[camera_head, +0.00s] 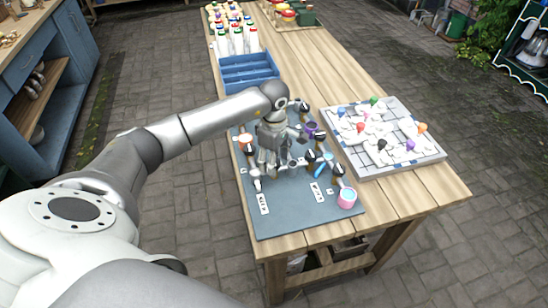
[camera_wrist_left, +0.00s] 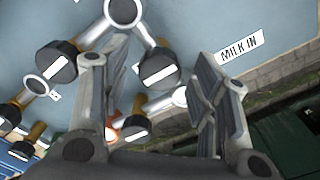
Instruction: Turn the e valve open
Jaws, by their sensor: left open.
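The blue-grey board (camera_head: 290,215) on the table carries metal pipes and several black valve knobs. More black knobs show at the left (camera_wrist_left: 56,62) and lower down (camera_wrist_left: 134,124). A small white tag (camera_wrist_left: 55,96) is too small to read, so I cannot tell which knob is the e valve. My left gripper (camera_head: 268,168) is open over the board, hiding part of the pipes. Contact with a knob cannot be told.
A "MILK IN" label (camera_wrist_left: 239,46) is on the board. A pink cup (camera_head: 347,198) stands at its front right corner. A tray of white pieces and coloured knobs (camera_head: 438,153) lies right. A blue crate (camera_head: 249,88) and white bottles (camera_head: 238,44) stand behind.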

